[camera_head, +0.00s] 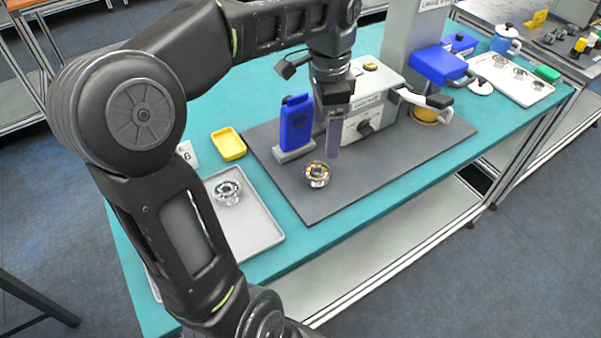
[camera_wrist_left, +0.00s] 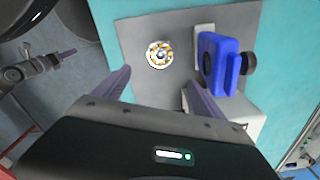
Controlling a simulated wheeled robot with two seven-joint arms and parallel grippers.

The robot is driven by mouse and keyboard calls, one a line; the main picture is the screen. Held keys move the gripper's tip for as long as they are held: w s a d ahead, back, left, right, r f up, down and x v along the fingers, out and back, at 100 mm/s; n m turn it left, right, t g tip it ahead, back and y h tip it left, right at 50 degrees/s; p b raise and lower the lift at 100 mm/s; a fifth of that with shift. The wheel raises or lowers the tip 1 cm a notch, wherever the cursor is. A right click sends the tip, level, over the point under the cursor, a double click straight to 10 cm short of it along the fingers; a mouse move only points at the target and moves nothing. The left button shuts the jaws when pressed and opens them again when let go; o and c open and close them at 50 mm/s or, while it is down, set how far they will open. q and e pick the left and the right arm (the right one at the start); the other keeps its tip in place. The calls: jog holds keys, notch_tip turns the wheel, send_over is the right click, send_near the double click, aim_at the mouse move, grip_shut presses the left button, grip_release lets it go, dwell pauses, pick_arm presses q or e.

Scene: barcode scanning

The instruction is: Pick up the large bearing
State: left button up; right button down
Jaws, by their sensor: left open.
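A metal bearing with orange-yellow parts between its rings (camera_head: 317,174) lies flat on the dark grey mat (camera_head: 370,185); it also shows in the left wrist view (camera_wrist_left: 159,55). A second silver bearing (camera_head: 228,191) lies in the grey tray at left. I cannot tell for sure which the task calls large. My left gripper (camera_head: 333,152) points down just above and behind the bearing on the mat. It is open and empty, its purple fingers apart in the left wrist view (camera_wrist_left: 156,84).
A yellow dish (camera_head: 228,144) and the grey tray (camera_head: 262,232) are at left. The mat's front right is clear.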

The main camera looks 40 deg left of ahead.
pick_arm(q)
jog(key=shift+s+a+r+n, duration=0.3)
jog(key=shift+s+a+r, duration=0.05)
jog(key=shift+s+a, duration=0.2)
notch_tip(320, 180, down, 5)
jog(key=b, duration=0.5)
jog(key=shift+d+f, duration=0.1)
jog(key=shift+f, duration=0.8)
jog(key=shift+f, duration=0.1)
